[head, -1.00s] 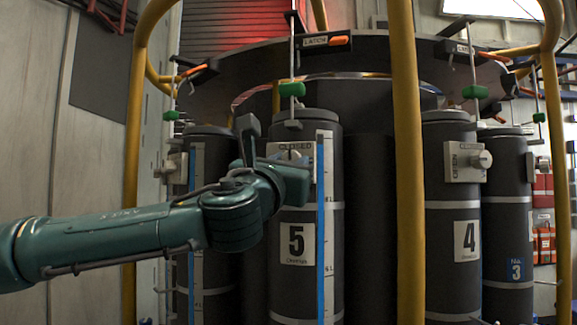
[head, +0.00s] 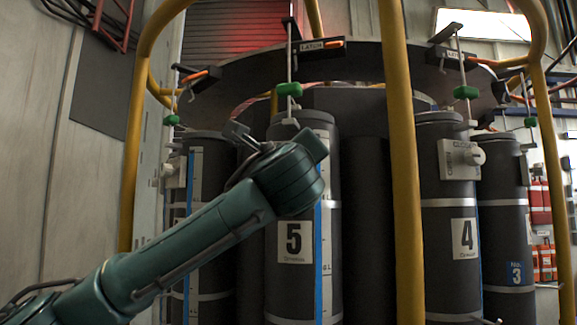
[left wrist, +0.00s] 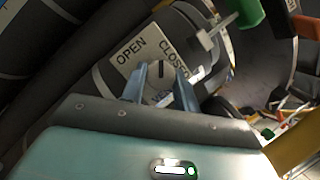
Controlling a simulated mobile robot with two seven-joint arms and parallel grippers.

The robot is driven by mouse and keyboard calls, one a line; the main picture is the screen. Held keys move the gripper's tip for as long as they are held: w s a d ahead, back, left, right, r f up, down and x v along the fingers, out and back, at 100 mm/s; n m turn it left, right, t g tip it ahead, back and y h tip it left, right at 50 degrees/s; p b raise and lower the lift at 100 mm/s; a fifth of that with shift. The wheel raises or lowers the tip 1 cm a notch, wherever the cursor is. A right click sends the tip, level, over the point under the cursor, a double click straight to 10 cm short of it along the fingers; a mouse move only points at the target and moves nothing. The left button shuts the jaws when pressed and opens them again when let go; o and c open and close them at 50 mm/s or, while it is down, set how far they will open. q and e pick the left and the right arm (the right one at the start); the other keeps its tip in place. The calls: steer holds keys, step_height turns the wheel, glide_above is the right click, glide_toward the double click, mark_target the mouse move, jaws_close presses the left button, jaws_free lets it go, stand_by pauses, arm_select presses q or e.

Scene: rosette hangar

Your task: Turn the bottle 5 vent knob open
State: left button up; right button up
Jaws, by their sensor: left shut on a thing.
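Bottle 5 (head: 290,275) is a dark cylinder with a white "5" label, upright in the middle of the head view. My left arm crosses in front of its upper part and hides the knob and plate there. In the left wrist view, the pale vent plate (left wrist: 128,68) reads OPEN at left and CLOSED at right. The vent knob (left wrist: 160,88) sits between the two fingers of my left gripper (left wrist: 162,72), which is shut on it. A dark mark shows between the two words; the knob's exact angle is hard to tell. My right gripper is out of view.
A yellow upright rail (head: 402,170) stands just right of bottle 5, and another (head: 135,150) at left. Bottle 4 (head: 450,280), with its own knob, stands to the right. Green-handled latch rods (head: 289,89) hang from the dark ring above.

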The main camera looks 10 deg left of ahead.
arm_select(q)
steer(key=shift+d+r+n+g+y, duration=0.1)
steer(key=shift+n+g+y, duration=0.45)
steer(key=shift+n, duration=1.15)
steer(key=shift+r+n+g+y, duration=0.1)
steer(key=shift+n+g+y, duration=0.45)
steer(key=shift+n, duration=1.15)
steer(key=o, duration=1)
